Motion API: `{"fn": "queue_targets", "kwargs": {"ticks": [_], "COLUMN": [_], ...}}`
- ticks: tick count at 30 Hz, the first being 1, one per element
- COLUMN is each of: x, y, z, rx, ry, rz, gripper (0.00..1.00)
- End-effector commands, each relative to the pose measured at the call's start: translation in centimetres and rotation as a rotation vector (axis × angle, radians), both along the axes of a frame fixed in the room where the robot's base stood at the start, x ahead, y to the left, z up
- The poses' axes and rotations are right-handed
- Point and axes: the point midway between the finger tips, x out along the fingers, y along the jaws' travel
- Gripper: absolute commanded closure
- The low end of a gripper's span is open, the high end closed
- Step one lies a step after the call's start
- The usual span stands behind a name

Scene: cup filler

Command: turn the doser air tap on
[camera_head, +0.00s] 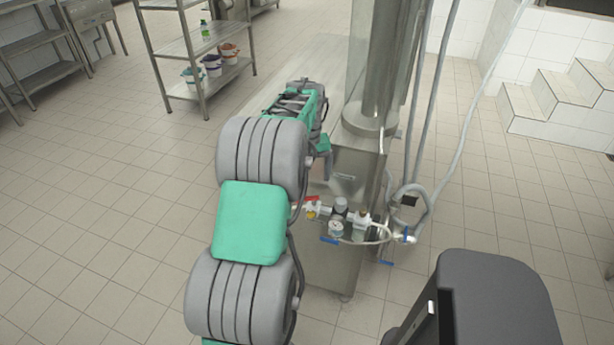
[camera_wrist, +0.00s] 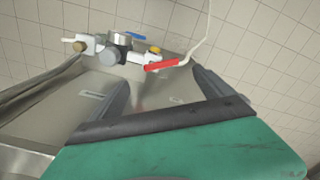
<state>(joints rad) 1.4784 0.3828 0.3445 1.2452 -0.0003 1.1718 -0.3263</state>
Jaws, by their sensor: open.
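The air fittings hang on the side of the steel machine (camera_head: 345,190). A red lever tap (camera_head: 312,198) sits at their left end in the head view; a pressure gauge (camera_head: 336,229) and a blue lever (camera_head: 330,240) are beside it. No label shows which tap is the doser air tap. In the wrist view the red lever (camera_wrist: 163,65) lies just beyond the fingertips, roughly in line with the gap between them. My gripper (camera_wrist: 161,80) is open and empty, not visibly touching the lever. In the head view my arm partly hides the gripper (camera_head: 325,165).
Grey hoses (camera_head: 425,130) run down the machine's right side. A steel shelf (camera_head: 190,50) with tubs stands at the back left. White tiled steps (camera_head: 560,100) are at the right. The tiled floor at left is clear.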

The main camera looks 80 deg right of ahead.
Motion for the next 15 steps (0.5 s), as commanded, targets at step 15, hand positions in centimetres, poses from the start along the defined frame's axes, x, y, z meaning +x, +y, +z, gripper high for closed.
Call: {"fn": "queue_targets", "kwargs": {"ticks": [15], "x": [0.1], "y": [0.0], "z": [-7.5], "rx": [-0.002], "ry": [0.0], "rz": [0.001], "gripper": [0.09]}}
